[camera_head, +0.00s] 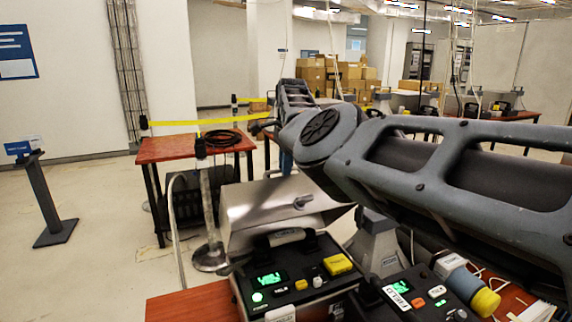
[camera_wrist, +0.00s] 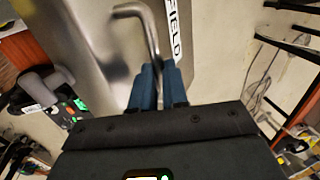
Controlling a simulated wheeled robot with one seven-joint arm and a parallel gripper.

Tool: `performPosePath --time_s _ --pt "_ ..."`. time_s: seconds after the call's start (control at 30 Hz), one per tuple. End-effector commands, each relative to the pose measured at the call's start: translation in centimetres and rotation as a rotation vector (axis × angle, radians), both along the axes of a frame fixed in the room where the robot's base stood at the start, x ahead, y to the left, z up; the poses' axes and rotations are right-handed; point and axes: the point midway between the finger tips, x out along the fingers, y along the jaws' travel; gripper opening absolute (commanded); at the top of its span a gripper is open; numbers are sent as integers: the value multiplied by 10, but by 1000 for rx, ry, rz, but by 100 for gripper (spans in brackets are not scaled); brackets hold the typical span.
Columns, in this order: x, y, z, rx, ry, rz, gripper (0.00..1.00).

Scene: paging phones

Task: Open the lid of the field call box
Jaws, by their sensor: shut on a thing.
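The field call box has a silver metal lid (camera_head: 262,207), which stands raised and tilted behind a dark panel (camera_head: 300,278) with a green display, buttons and a handset. In the wrist view the lid (camera_wrist: 88,40) fills the upper left, with a white "FIELD" label (camera_wrist: 178,35) along its edge. A bent metal handle (camera_wrist: 135,10) projects from the lid. My gripper (camera_wrist: 158,80) has its blue fingers closed on the lower end of this handle, which they partly hide. In the head view my arm covers most of the gripper; only a bit of blue shows above the lid.
A second dark panel (camera_head: 408,293) with a green display stands to the right, near a yellow-capped cylinder (camera_head: 484,300). A red table (camera_head: 180,148) with a coiled cable stands behind left. A sign post (camera_head: 45,200) is at far left. Open floor lies between them.

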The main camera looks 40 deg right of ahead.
Motion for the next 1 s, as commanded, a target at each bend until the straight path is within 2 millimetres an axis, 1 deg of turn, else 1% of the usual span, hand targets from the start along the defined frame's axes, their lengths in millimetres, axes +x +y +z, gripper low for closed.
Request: performPosePath --time_s 0.03,0.13,0.17,0.4,0.43,0.77,0.87,1.0 --pt "-2 1 -9 5 12 1 0" --pt "-2 1 -9 5 12 1 0" --pt "-2 1 -9 5 12 1 14" --pt "-1 1 -5 3 7 1 37" --pt "-1 1 -5 2 7 1 39" --pt "-1 1 -1 1 4 1 39" --pt "-2 1 7 -1 2 1 39" --pt "-6 2 28 -2 1 1 39"
